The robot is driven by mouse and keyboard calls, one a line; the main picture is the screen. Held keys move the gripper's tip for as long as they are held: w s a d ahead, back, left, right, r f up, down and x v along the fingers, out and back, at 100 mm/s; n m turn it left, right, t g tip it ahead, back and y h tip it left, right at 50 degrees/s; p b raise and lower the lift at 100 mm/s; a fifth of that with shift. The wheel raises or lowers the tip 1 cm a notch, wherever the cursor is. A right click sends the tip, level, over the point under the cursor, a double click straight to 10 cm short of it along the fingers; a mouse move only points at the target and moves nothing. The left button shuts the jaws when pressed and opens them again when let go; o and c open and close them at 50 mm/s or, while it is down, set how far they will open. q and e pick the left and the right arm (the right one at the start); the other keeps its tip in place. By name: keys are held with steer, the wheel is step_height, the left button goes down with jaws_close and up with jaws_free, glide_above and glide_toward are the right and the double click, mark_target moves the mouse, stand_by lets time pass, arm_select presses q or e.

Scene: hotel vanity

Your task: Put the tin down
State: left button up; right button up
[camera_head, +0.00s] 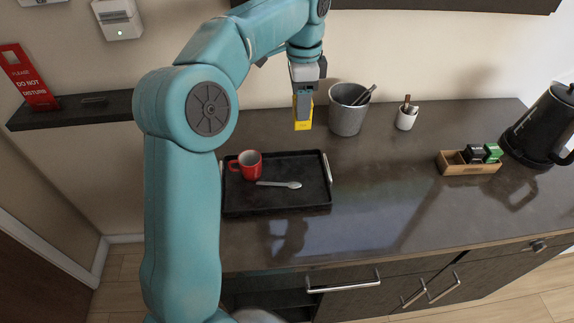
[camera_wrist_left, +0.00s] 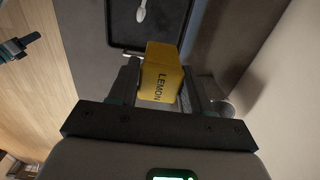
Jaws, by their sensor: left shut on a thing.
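A yellow tin (camera_head: 302,121) is held in my left gripper (camera_head: 302,100), above the back part of the dark counter, to the left of a grey bucket.
A black tray (camera_head: 277,204) with a red mug (camera_head: 248,164) and a spoon (camera_head: 280,184) lies at front left. The grey bucket (camera_head: 347,117), a white cup (camera_head: 406,119), a wooden box (camera_head: 470,168) and a black kettle (camera_head: 540,125) stand rightward. The counter's middle (camera_head: 390,190) is clear.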

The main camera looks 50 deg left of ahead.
mark_target(298, 126)
arm_select(q)
step_height(298, 126, down, 16)
steer(key=shift+f+b, duration=0.1)
steer(key=shift+b, duration=0.2)
steer(key=shift+w+a+f, duration=0.1)
steer(key=shift+w+f, duration=0.1)
steer(key=shift+f, duration=0.05)
steer(key=shift+s+f, duration=0.1)
steer(key=shift+s, duration=0.05)
steer(key=o, duration=0.9)
steer(key=shift+o, duration=0.8)
steer(key=shift+f, duration=0.1)
steer(key=shift+r, duration=0.2)
step_height(298, 126, up, 12)
steer(key=shift+r, duration=0.1)
